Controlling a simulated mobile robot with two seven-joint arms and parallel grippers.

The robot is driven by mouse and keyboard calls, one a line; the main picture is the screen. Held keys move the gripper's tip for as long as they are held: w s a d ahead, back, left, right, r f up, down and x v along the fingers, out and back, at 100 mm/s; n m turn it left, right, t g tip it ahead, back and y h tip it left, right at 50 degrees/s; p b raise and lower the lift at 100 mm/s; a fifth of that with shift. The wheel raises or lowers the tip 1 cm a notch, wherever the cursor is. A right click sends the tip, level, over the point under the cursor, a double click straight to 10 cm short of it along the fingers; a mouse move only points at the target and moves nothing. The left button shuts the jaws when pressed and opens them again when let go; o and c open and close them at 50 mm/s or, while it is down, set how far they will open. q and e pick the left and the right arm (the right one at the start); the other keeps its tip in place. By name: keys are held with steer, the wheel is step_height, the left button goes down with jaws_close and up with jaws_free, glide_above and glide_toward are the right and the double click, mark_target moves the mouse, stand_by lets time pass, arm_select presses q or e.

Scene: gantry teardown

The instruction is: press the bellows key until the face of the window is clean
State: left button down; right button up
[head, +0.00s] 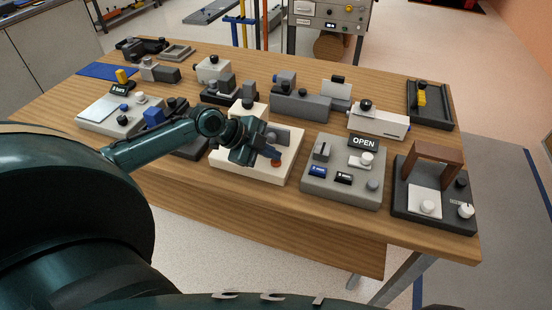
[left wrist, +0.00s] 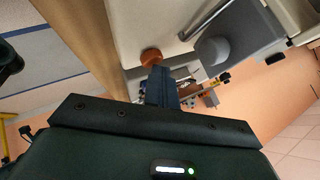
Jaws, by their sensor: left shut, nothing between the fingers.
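A cream box (head: 228,170) stands near the front middle of the table. A round rust-red key (head: 276,162) sits on its top; it also shows in the left wrist view (left wrist: 151,57). A grey block (head: 278,138) stands on the box beside the key; in the left wrist view its round grey part (left wrist: 213,50) shows. I cannot make out a window face or its state. My left gripper (head: 269,152) is shut and empty, its fingertips (left wrist: 158,72) right at the key. Whether they touch it I cannot tell. My right gripper is not in view.
A grey panel (head: 315,186) with an OPEN sign stands close to the right, and a dark unit (head: 403,210) with a brown arch beyond it. Several other devices crowd the wooden table (head: 330,243) behind and left. Its front strip is bare.

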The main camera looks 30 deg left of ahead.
mark_target(271, 162)
arm_select(q)
steer(key=shift+r+p, duration=0.7)
steer(key=shift+r, duration=0.15)
steer(key=shift+r, duration=0.15)
step_height(271, 162, up, 5)
steer(key=p, duration=0.4)
stand_by(0.5)
